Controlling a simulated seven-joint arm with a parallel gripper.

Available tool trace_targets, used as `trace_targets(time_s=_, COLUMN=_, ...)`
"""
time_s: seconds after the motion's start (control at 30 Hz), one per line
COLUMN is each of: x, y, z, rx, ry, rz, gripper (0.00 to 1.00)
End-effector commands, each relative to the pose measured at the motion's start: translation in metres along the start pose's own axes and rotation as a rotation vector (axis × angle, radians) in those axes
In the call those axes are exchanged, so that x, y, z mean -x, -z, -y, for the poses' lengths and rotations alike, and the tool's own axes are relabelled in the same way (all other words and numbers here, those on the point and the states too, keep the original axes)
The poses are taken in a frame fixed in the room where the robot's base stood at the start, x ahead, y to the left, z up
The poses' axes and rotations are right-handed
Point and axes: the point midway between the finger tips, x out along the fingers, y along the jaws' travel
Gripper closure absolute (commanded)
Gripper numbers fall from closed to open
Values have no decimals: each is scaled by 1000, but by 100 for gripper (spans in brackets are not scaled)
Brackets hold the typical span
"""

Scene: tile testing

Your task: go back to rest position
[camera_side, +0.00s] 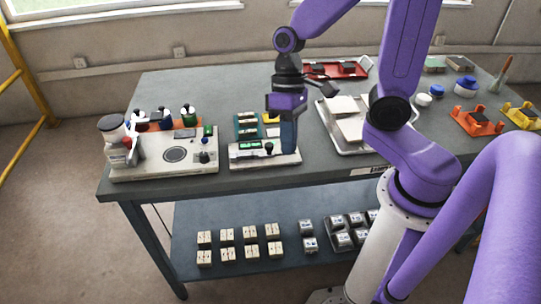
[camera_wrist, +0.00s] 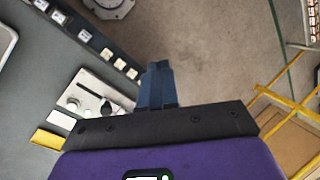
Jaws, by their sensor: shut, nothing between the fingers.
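My gripper (camera_side: 289,138) is purple and black with blue fingers. It points down just above and beside the beige device with a green display and a black knob (camera_side: 262,155), at the front middle of the table. In the wrist view the blue fingers (camera_wrist: 157,66) are together with nothing between them. The device (camera_wrist: 92,100) shows left of the fingers there. From the side I cannot tell whether the fingertips touch the device.
A larger beige machine (camera_side: 140,169) stands at the left of the table. A tray with pale tiles (camera_side: 347,105) lies to the right. A red tray (camera_side: 325,70) is behind. Orange and yellow holders (camera_side: 476,121) stand at the far right. The lower shelf (camera_side: 188,222) bears several small blocks.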

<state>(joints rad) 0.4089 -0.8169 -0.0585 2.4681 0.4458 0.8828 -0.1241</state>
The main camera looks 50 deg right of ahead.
Motion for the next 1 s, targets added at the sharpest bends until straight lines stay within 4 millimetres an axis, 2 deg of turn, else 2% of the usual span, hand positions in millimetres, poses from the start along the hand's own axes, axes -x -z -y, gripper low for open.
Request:
trace_targets(time_s=0.7, x=7, y=-92, z=0, rx=691, ry=-288, rz=-9, gripper=100)
trace_targets(time_s=1.0, x=10, y=-113, z=0, rx=860, ry=-346, rz=-34, gripper=100)
